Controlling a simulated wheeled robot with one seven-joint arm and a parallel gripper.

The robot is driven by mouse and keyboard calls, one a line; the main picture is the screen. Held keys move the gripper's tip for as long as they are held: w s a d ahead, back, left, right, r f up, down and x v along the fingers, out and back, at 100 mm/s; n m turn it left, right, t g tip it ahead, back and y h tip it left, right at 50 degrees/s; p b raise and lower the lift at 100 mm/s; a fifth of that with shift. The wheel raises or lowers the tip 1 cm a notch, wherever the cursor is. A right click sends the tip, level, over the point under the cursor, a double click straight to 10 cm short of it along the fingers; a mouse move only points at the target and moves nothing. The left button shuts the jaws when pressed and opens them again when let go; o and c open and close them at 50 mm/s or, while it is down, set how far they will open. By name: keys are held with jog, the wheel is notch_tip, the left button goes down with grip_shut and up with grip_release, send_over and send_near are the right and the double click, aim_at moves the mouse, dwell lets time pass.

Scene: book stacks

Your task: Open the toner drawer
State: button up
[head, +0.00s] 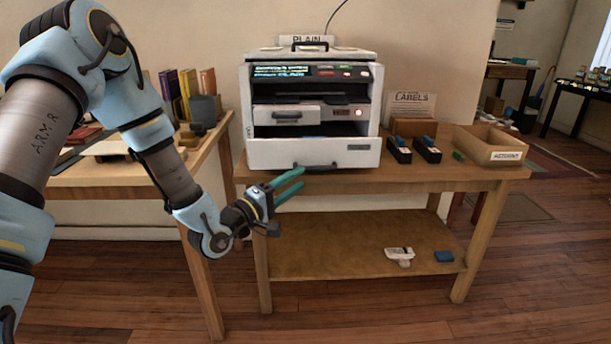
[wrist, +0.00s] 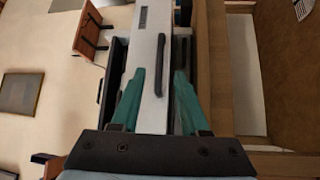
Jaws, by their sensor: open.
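A white and dark printer (head: 376,100) stands on the wooden table. Its lower front drawer (head: 270,153) is flush with the body and has a dark bar handle (head: 318,167) and a small plate too small to read. Above it is a smaller inner drawer (head: 275,115) with its own handle. I cannot tell by label which is the toner drawer. My gripper (head: 303,179) is open and empty, its teal fingers pointing at the lower drawer's handle. In the wrist view the lower handle (wrist: 160,76) shows between the spread fingertips; contact cannot be told.
Two black boxes (head: 413,149), a labels holder (head: 414,126) and an open cardboard box (head: 490,143) stand right of the printer. The lower shelf (head: 340,262) holds a white item and a blue one. A side table with books (head: 187,88) is at left.

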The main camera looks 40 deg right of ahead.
jog(key=a, duration=0.6)
jog(key=shift+s+f, duration=0.35)
jog(key=shift+f, duration=0.05)
jog(key=shift+w, duration=0.1)
jog(key=w+a+f+m+t+y, duration=0.1)
jog(key=w+a+f+t+y, duration=0.1)
jog(key=w+a+y, duration=0.5)
jog(key=w+a+f+m+t+y, duration=0.2)
jog(key=w+a+t+y, duration=0.15)
jog(key=w+a, duration=0.5)
jog(key=s+a+g+y, duration=0.1)
jog(key=a+y, duration=0.4)
jog(key=a, duration=0.7)
jog(key=s+a+r+n+g+y, duration=0.1)
jog(key=s+a+r+g+y, duration=0.15)
jog(key=s+a, duration=0.45)
jog(key=s+a+r+n+g+y, duration=0.1)
jog(key=s+a+r+g, duration=0.1)
jog(key=s+a+r, duration=0.45)
notch_tip(320, 180, up, 15)
jog(key=w+a+p, duration=0.1)
jog(key=w+p, duration=0.1)
jog(key=p, duration=1.7)
jog(key=shift+a, duration=0.25)
